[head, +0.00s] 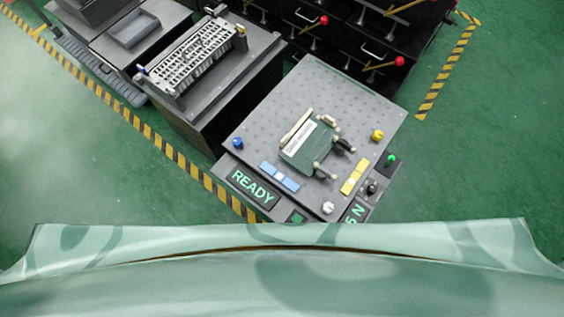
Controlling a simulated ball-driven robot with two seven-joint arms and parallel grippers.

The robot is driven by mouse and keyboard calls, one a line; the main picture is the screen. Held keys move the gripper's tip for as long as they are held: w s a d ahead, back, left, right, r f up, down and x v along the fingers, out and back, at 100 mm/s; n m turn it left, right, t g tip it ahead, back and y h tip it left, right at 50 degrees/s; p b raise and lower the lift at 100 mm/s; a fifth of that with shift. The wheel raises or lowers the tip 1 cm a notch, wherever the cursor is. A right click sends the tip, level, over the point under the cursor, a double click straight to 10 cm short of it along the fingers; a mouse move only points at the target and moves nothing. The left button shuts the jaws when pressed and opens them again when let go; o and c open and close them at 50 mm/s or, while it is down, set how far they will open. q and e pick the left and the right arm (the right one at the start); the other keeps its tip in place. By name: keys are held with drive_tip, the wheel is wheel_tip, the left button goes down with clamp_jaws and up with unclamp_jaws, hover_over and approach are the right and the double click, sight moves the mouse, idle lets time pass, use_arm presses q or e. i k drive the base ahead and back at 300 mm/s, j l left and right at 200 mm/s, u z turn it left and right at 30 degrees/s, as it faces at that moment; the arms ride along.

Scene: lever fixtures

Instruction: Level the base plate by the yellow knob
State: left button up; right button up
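A grey base plate (270,118) with a grid of small holes lies on a fixture in the middle of the head view. The yellow knob (377,135) sits near its right corner. A blue knob (238,142) is near its left corner and a white knob (328,208) near its front corner. A dark green part (308,144) with a pale strip lies on the plate, with black-and-beige clamps at its right side. I cannot tell the plate's tilt from this view. Neither gripper is in view.
A display reading READY (253,188) is on the fixture's front. A dark bench (212,70) stands behind left, and black units with red-knobbed levers (372,63) behind. Green floor is open right.

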sight(377, 136)
drive_tip(key=z, duration=1.1)
drive_tip(key=k+j+z, duration=0.15)
drive_tip(key=k+j+u, duration=0.15)
drive_tip(key=k+u, duration=0.35)
drive_tip(key=i+l+u, duration=0.1)
drive_tip(key=l, duration=0.4)
drive_tip(key=i+l+u, duration=0.15)
drive_tip(key=l, duration=0.35)
drive_tip(key=k, duration=0.05)
